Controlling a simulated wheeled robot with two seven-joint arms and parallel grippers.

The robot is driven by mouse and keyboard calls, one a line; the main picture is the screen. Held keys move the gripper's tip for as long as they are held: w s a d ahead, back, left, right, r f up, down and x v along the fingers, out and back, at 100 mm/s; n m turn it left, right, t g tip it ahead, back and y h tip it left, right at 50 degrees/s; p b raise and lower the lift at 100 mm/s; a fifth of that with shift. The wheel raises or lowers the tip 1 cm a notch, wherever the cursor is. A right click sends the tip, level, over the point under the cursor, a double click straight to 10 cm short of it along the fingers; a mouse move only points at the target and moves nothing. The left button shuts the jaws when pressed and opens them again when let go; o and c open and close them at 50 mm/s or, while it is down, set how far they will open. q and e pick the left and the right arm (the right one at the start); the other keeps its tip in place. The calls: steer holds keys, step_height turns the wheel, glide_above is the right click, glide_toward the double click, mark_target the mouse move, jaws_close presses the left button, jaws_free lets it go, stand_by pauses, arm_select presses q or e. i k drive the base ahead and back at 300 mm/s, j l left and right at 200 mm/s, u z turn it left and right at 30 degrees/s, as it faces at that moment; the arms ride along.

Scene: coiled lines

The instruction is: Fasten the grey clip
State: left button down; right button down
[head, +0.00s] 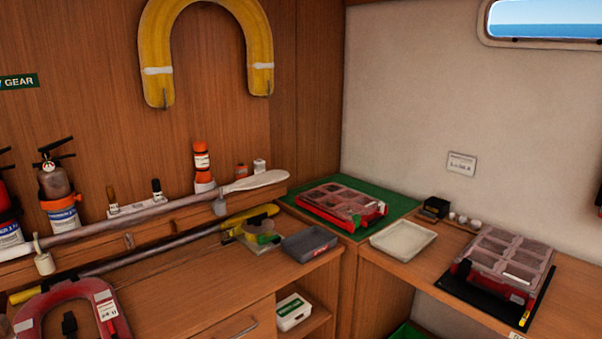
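No grey clip can be made out with certainty. A compartment case (500,258) with a clear lid and red sides lies on a black mat at the right; a small pale piece (517,298) shows on its front edge, too small to tell if it is a clip. A second red case (343,204) with a clear lid lies on a green mat (390,197) in the corner. Whether either case is latched cannot be told. Neither of my grippers is in view.
A white tray (403,239) lies between the cases. Long poles (150,257) lie along the left wall. A red horseshoe float (66,303) is at the front left. A white first-aid-like box (293,311) sits on a shelf below.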

mark_target(514, 298)
steer(key=z, duration=1.3)
